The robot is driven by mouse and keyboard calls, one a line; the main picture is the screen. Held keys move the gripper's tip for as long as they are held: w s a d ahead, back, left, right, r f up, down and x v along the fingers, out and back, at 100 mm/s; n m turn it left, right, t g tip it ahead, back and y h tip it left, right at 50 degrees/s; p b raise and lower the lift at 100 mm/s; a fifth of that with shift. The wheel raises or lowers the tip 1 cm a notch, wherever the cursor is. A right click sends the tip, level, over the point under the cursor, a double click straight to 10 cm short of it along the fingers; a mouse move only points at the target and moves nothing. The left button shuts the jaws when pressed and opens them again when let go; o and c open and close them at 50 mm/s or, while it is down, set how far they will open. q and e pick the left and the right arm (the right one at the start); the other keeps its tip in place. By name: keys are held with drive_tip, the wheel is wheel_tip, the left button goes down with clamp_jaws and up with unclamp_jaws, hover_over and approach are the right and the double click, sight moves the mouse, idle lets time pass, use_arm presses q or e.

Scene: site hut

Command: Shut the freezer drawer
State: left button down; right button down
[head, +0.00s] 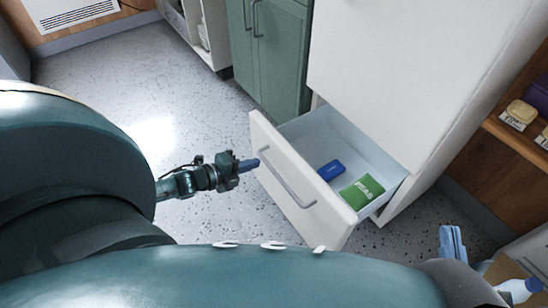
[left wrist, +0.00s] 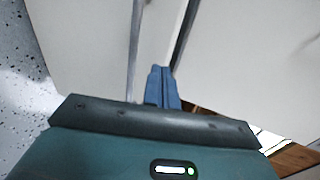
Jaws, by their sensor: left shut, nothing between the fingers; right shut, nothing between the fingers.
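The freezer drawer (head: 302,205) stands pulled out from the bottom of the white freezer (head: 400,70), with a long grey bar handle (head: 287,184) on its white front. Inside lie a blue box (head: 331,170) and a green pack of peas (head: 362,192). My left gripper (head: 256,163) is shut and empty, its blue fingertips at the drawer front near the upper left end of the handle; I cannot tell if they touch. In the left wrist view its fingers (left wrist: 162,72) point at white panels. My right gripper (head: 451,228) is shut and empty, right of the drawer.
Green cabinets (head: 270,55) stand left of the freezer. A wooden shelf (head: 515,140) with packaged goods is at the right. A white bottle (head: 520,288) is at the lower right. Speckled floor (head: 130,75) is free left of the drawer.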

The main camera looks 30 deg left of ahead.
sight(282, 152)
use_arm(q)
drive_tip(key=x, duration=0.2)
drive_tip(key=b+x, duration=0.1)
drive_tip(key=x, duration=0.1)
drive_tip(key=b+x, duration=0.1)
drive_tip(key=x, duration=0.1)
drive_tip(key=shift+w+r, duration=0.25)
drive_tip(key=shift+w+d, duration=0.3)
drive_tip(key=shift+w, duration=0.25)
use_arm(e)
drive_tip(key=shift+a+f+m+y, duration=0.15)
drive_tip(key=shift+a+m+y, duration=0.1)
drive_tip(key=shift+m+y, duration=0.15)
use_arm(q)
drive_tip(key=shift+r, duration=0.1)
use_arm(e)
drive_tip(key=shift+w, duration=0.1)
use_arm(q)
drive_tip(key=shift+w, duration=0.15)
